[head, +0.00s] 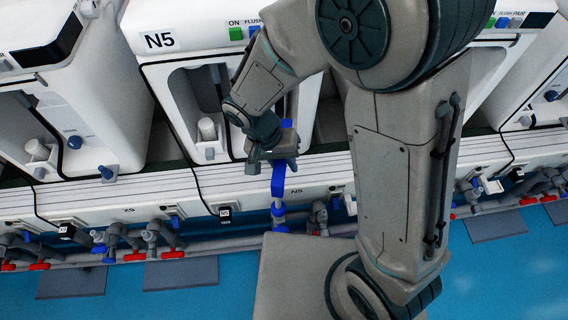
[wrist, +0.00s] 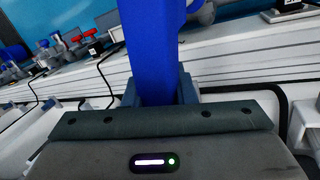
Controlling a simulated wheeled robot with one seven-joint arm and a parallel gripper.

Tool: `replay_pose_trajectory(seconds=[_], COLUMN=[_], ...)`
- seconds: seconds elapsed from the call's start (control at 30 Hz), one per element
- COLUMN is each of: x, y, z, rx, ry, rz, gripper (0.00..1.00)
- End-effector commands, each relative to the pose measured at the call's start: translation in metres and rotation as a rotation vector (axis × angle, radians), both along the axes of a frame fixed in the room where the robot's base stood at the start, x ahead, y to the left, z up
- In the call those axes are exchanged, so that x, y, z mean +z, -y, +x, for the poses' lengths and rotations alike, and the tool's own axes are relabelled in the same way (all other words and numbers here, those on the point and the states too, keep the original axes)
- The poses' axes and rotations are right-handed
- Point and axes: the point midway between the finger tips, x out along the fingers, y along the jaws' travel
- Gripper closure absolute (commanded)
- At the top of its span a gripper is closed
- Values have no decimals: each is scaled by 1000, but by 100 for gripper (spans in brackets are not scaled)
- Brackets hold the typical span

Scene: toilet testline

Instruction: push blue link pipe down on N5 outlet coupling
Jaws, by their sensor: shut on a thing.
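My gripper (head: 272,162) is in front of the N5 unit, at the ledge below its opening. It is shut on the blue link pipe (head: 278,184). In the wrist view the pipe (wrist: 150,45) rises large between the two fingers (wrist: 158,92). In the head view the pipe runs down over the front of the pale rail, by the small N5 label. Its lower end is close to a grey and blue fitting (head: 279,212) on the pipework, which seems to be the N5 outlet coupling. I cannot tell whether the pipe is seated on it.
The white N5 unit (head: 160,65) stands behind the rail (head: 130,197). My forearm covers much of the right side.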

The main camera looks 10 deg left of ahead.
Motion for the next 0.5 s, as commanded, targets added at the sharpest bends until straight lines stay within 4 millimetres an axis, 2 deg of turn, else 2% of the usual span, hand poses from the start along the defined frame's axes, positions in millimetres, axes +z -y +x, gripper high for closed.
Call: replay_pose_trajectory(seconds=[0.5], x=[-12], y=[0], z=[0], rx=[0], ry=[0], rz=[0], gripper=[100])
